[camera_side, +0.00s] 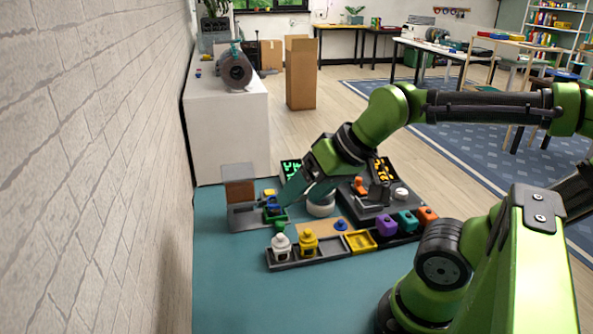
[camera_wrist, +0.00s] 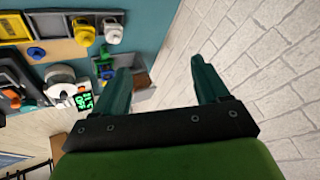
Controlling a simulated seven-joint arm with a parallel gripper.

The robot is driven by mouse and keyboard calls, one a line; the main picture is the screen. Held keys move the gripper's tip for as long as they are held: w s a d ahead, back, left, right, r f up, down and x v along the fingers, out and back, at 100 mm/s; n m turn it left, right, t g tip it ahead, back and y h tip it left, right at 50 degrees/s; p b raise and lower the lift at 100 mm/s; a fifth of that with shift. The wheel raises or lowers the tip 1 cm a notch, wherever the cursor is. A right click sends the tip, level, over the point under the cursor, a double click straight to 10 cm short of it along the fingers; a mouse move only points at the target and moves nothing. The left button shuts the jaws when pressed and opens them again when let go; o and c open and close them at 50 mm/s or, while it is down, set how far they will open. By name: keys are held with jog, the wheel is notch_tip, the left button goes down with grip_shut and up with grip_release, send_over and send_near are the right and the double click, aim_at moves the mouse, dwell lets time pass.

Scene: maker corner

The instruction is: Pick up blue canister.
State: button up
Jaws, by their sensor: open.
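A small blue object (camera_side: 272,206), which looks like the blue canister, sits at the right end of a grey box (camera_side: 243,222), with green parts around it. It also shows in the wrist view (camera_wrist: 107,75), just left of the left finger and partly hidden. My gripper (camera_side: 291,199) is open and tilted down beside it on the right in the side view; whether they touch is unclear. In the wrist view my gripper (camera_wrist: 163,65) has its teal fingers wide apart with nothing held between them. Its left finger covers part of the grey box (camera_wrist: 140,92).
A rack's front wall (camera_side: 318,259) is near, holding white (camera_side: 281,246) and yellow (camera_side: 308,243) canisters. A blue knob (camera_side: 341,225) sits on a tan board. A white round part (camera_side: 320,207) stands close right of my gripper. The brick wall (camera_side: 90,150) bounds the left.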

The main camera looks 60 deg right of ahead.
jog(key=n+g+h, duration=0.2)
jog(key=n+g, duration=0.5)
jog(key=n, duration=1.1)
send_over(274, 201)
jog(key=s+a, duration=0.2)
notch_tip(274, 201, down, 6)
jog(key=f, duration=1)
jog(key=shift+w+f, duration=0.2)
jog(key=shift+f, duration=0.15)
jog(key=shift+w+d+f, duration=0.1)
jog(key=shift+d+f, duration=0.05)
jog(key=shift+f, duration=1.15)
jog(key=shift+w+d+f, duration=0.1)
jog(key=shift+f, duration=1.2)
jog(key=shift+r, duration=0.15)
jog(key=c, duration=1)
